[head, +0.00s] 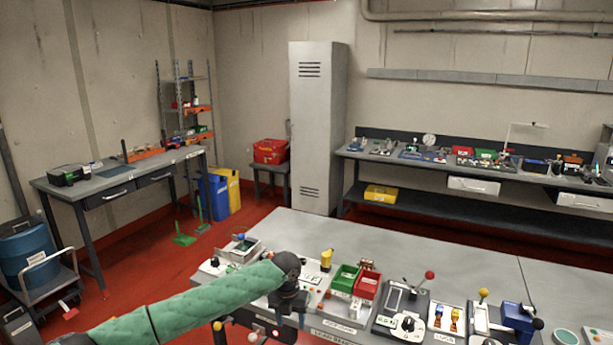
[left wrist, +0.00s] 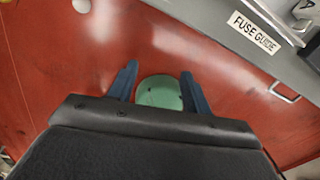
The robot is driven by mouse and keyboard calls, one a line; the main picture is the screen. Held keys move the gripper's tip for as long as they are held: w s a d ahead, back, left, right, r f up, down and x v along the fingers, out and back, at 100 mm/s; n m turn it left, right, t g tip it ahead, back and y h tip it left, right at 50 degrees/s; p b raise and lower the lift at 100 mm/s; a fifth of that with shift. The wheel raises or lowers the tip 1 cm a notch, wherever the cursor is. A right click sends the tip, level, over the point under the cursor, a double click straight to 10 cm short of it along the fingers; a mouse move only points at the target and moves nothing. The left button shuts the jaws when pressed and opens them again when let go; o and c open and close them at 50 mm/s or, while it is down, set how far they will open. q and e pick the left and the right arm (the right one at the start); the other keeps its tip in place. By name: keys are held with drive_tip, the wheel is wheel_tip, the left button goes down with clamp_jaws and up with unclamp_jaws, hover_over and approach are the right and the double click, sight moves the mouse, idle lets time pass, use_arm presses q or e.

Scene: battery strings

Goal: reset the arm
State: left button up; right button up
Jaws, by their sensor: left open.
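My left arm (head: 190,300), in a green sleeve, reaches in from the lower left of the head view. Its gripper (head: 288,318) points down at the near left edge of the workbench (head: 360,240). In the left wrist view the two dark blue fingers of the left gripper (left wrist: 158,80) stand apart. A round green thing (left wrist: 158,92) shows between them over the red floor; I cannot tell what it is or how far below. The fingers hold nothing that I can see. My right gripper is not in view.
Green and red bins (head: 345,278), a red-knobbed lever (head: 429,275) and a blue device (head: 518,317) crowd the bench's near side. Its back half is clear. A "FUSE GUIDE" label (left wrist: 254,32) is on the bench edge. A grey locker (head: 318,130) stands behind.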

use_arm(q)
drive_tip(key=s+d+f+n+h, duration=0.25)
drive_tip(key=s+d+n, duration=0.2)
drive_tip(key=s, duration=0.35)
drive_tip(key=s+d+f+n+h, duration=0.1)
drive_tip(key=s+d+f+n, duration=0.35)
drive_tip(key=s, duration=0.45)
drive_tip(key=s+a+f+n+t+y, duration=0.1)
drive_tip(key=s+a+n+t+y, duration=0.3)
drive_tip(key=s+a+n, duration=2.35)
drive_tip(key=d+f+g+b, duration=0.1)
drive_tip(key=d+f+b, duration=0.15)
drive_tip(key=f, duration=2.35)
drive_tip(key=s+f+b, duration=0.1)
drive_tip(key=s+f, duration=0.3)
drive_tip(key=f, duration=0.9)
drive_tip(key=s+d+f+g+b, duration=0.1)
drive_tip(key=s+f, duration=0.2)
drive_tip(key=f, duration=1.1)
drive_tip(key=shift+s, duration=0.4)
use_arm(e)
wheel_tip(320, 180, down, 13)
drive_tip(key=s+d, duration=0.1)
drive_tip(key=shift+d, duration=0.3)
